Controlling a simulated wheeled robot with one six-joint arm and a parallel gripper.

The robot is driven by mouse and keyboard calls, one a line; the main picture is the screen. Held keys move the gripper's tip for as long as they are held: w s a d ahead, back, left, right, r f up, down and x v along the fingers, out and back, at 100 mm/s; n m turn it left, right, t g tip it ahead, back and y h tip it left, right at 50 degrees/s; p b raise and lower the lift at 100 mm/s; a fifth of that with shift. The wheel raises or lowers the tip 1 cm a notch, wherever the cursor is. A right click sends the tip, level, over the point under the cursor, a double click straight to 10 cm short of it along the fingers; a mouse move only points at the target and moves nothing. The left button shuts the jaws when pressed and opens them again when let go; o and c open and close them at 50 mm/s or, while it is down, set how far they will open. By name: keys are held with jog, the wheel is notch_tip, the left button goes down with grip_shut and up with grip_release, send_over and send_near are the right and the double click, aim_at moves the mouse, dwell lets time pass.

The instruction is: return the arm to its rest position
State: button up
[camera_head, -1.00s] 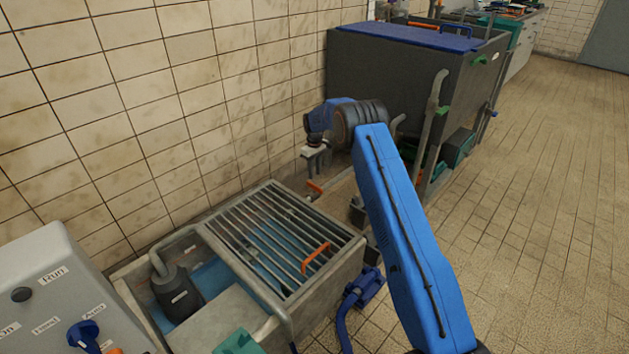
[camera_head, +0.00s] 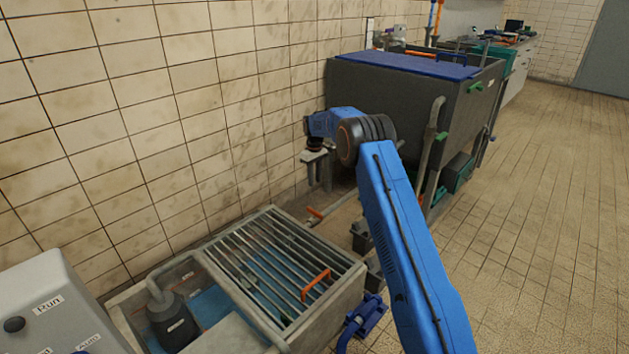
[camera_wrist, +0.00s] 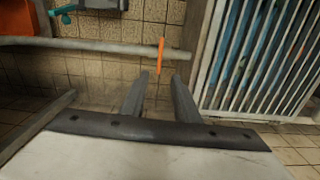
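My gripper (camera_head: 319,172) hangs from the end of my blue arm, pointing down, beside the tiled wall and beyond the grated basin. In the wrist view its two grey fingers (camera_wrist: 160,97) stand apart with a clear gap, and nothing shows between them. An orange valve handle (camera_wrist: 160,52) on a grey pipe (camera_wrist: 100,46) lies past the fingertips. In the head view the orange handle (camera_head: 315,212) is low behind the basin, below my gripper and apart from it.
The sump basin (camera_head: 345,307) with its grating (camera_head: 265,262) and an orange handle (camera_head: 316,284) stands in front. A dark tank with a blue lid (camera_head: 405,65) is behind my arm. A grey control box (camera_head: 40,305) is at lower left. Tiled floor (camera_head: 545,200) is clear at right.

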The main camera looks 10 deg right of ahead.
jog(key=shift+r, duration=0.1)
jog(key=s+d+r+m+t, duration=0.1)
jog(key=s+r, duration=0.5)
jog(key=r, duration=0.4)
jog(key=s+d+r+m, duration=0.1)
jog(key=s+r, duration=0.6)
jog(key=r, duration=0.3)
jog(key=s+d+r+m+t, duration=0.1)
jog(key=s+r, duration=0.5)
jog(key=s, duration=0.5)
jog(key=s+d+r, duration=0.2)
jog(key=s+r, duration=0.5)
jog(key=s, duration=0.3)
jog(key=s+f+m+t, duration=0.1)
jog(key=s+f, duration=0.1)
jog(key=s, duration=1.1)
jog(key=s+d+f+m+t, duration=0.1)
jog(key=s+f, duration=0.1)
jog(key=s, duration=1.1)
jog(key=s+f+m, duration=0.1)
jog(key=s+f, duration=0.1)
jog(key=s, duration=1.1)
jog(key=shift+s+d+f+m+t, duration=0.25)
jog(key=shift+d+f+m+t, duration=0.1)
jog(key=shift+d+m+t, duration=0.05)
